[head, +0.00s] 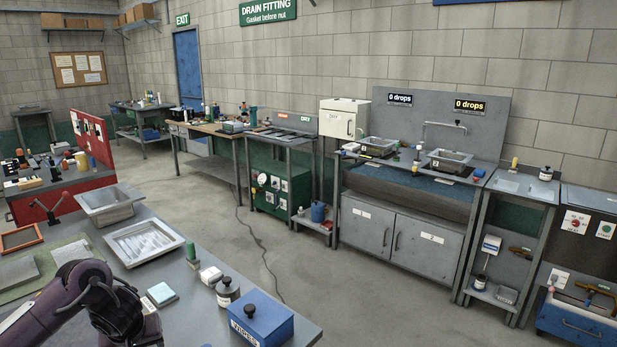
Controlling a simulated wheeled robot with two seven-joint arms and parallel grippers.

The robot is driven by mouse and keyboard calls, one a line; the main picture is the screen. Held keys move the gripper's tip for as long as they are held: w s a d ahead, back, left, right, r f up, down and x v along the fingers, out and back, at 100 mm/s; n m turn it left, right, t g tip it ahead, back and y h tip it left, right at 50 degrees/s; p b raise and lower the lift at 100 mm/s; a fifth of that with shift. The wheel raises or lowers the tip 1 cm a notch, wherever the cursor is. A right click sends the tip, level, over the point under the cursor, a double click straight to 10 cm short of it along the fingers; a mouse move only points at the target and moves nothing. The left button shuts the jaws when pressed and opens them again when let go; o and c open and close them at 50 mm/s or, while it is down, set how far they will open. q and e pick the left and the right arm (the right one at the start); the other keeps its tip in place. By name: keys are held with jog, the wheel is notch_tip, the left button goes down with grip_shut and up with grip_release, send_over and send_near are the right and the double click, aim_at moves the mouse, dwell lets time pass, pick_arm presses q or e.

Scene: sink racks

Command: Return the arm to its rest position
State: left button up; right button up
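One dark purple arm of mine (75,300) comes in at the lower left, bent over the near grey bench (215,325). Its links run down and out at the bottom edge, and no gripper fingers show. I see no other arm of mine. Neither gripper is in view, so I cannot tell whether they hold anything.
The near bench carries a grey basin (108,203), a metal tray (143,241), a green bottle (191,252), a dark jar (228,292) and a blue wipes box (261,320). A sink counter (412,180) stands along the wall. Open floor (300,265) lies between them.

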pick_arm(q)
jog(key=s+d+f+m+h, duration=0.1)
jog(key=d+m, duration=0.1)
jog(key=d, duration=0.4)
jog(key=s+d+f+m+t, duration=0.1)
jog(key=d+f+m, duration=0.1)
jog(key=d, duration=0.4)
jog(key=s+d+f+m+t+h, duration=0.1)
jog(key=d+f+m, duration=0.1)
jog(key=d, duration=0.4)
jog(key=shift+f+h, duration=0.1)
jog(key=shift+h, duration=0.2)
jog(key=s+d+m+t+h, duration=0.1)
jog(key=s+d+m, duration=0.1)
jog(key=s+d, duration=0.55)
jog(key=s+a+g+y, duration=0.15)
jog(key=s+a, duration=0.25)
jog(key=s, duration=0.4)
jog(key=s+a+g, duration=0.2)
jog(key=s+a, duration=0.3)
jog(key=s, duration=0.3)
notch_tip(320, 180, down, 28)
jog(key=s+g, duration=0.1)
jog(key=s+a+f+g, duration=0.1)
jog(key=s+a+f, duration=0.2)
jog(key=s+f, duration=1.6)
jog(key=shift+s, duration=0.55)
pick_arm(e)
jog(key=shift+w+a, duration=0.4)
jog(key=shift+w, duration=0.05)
